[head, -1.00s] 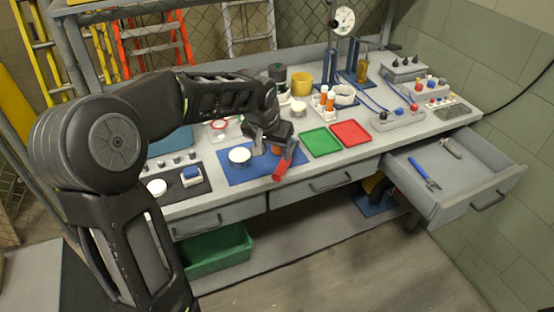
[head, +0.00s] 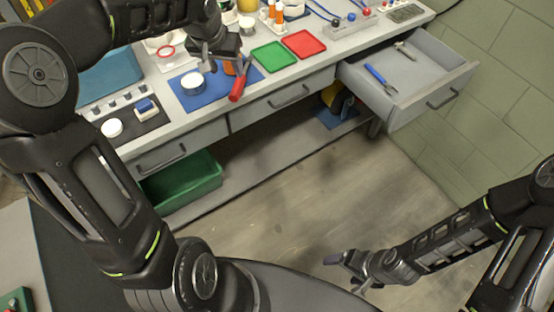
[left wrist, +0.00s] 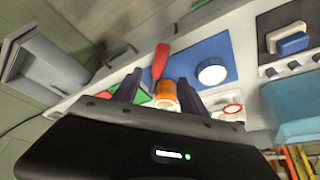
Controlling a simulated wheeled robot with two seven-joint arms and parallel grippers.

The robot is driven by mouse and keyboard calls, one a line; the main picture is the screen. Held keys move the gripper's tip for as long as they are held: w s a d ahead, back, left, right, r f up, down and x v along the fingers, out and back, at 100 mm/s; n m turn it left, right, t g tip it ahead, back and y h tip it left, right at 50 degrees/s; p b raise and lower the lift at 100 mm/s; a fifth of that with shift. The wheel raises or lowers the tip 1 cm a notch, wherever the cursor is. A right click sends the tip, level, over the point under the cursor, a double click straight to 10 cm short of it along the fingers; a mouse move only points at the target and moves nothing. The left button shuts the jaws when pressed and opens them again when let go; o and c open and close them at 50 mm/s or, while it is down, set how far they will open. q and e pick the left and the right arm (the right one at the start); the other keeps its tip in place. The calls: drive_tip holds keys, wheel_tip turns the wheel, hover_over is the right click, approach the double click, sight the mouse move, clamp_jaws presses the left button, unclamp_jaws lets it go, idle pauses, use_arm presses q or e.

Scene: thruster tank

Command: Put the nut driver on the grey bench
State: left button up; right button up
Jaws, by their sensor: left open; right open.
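A red-handled tool (head: 238,90), which looks like the nut driver, lies at the front of the grey bench (head: 182,120). Its handle reaches over the blue mat's right end toward the front edge; its far end is hidden by my left gripper. My left gripper (head: 222,60) is open above the mat, close to the tool. In the left wrist view the red handle (left wrist: 160,60) shows between the spread fingers (left wrist: 158,90), in line with an orange and white cylinder (left wrist: 165,92); contact cannot be told. My right gripper (head: 350,270) is open and empty, low over the floor.
The blue mat (head: 212,96) bears a round white-topped pot (head: 192,82). Green (head: 274,56) and red (head: 304,43) trays lie to its right. An open drawer (head: 428,89) juts out at right, holding blue-handled pliers (head: 380,78). A green bin (head: 185,183) stands below.

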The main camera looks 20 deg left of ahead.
use_arm(q)
drive_tip(key=s+d+f+m+g+h, duration=0.1)
drive_tip(key=s+d+f+h, duration=0.15)
drive_tip(key=d+f, duration=0.85)
drive_tip(key=s+d+f+g+h, duration=0.15)
drive_tip(key=s+d+f, duration=0.25)
drive_tip(key=d+f, duration=0.7)
drive_tip(key=s+d+f, duration=0.3)
drive_tip(key=s+f, duration=0.4)
drive_tip(key=s, duration=0.2)
drive_tip(key=s+d+f+g+h, duration=0.1)
drive_tip(key=s+d+f, duration=0.2)
drive_tip(key=s+f, duration=0.4)
drive_tip(key=s, duration=0.3)
drive_tip(key=shift+d+n, duration=0.4)
drive_tip(key=shift+o, duration=0.5)
drive_tip(key=shift+g, duration=0.25)
